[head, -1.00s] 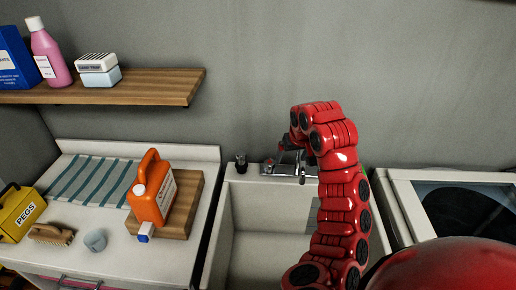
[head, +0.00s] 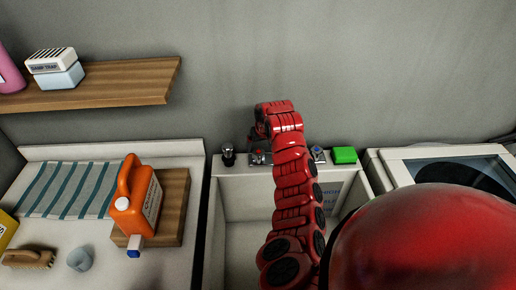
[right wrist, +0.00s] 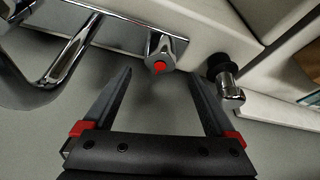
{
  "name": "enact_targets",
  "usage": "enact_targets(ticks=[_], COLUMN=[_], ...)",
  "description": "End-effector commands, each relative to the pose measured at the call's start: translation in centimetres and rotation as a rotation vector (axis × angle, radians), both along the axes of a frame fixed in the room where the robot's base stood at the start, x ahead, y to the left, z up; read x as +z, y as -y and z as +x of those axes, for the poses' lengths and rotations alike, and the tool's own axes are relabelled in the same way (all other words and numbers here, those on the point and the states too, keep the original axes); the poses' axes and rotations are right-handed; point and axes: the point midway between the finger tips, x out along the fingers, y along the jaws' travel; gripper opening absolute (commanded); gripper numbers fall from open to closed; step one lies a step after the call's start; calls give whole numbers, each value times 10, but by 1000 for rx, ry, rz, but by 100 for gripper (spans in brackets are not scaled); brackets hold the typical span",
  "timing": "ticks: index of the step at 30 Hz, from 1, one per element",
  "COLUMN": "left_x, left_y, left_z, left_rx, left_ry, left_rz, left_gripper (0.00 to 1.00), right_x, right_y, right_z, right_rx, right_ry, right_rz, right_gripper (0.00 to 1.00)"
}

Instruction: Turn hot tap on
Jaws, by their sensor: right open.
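The hot tap, a chrome knob with a red centre (right wrist: 159,66), sits at one end of the chrome mixer plate. Its red mark also shows in the head view (head: 257,153), at the back of the sink. My right gripper (right wrist: 162,73) is open and empty, one finger on each side of the knob as seen from the wrist. I cannot tell whether a finger touches it. In the head view my right arm hides most of the gripper and the spout. The blue-marked cold tap (head: 318,153) is right of my arm. My left gripper is not in view.
The curved chrome spout (right wrist: 62,68) is left of the hot tap in the wrist view. A black and chrome fitting (right wrist: 226,82) stands close on the other side. A green block (head: 344,155) lies on the sink's back ledge. An orange bottle (head: 134,207) stands on the left counter.

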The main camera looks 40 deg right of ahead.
Motion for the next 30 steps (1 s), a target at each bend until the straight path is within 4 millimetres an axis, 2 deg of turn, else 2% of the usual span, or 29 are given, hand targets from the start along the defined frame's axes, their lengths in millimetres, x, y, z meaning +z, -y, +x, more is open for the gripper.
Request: enact_targets(ticks=[3, 9, 15, 24, 26, 30], left_x=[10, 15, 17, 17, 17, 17], left_y=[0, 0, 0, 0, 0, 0], left_z=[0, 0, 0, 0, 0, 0], left_rx=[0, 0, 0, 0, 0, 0], left_ry=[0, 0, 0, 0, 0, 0], left_rz=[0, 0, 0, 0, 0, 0], left_gripper=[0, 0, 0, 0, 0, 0], right_x=[-16, -39, -51, -53, -53, -53], right_y=[1, 6, 6, 6, 6, 6], right_z=[7, 17, 21, 21, 21, 21], right_rx=[-2, -5, 0, 0, 0, 1], right_ry=[-2, 4, 1, 1, 1, 1], right_rz=[7, 6, 3, 1, 1, 1], right_gripper=[91, 91, 91, 91, 82, 57])
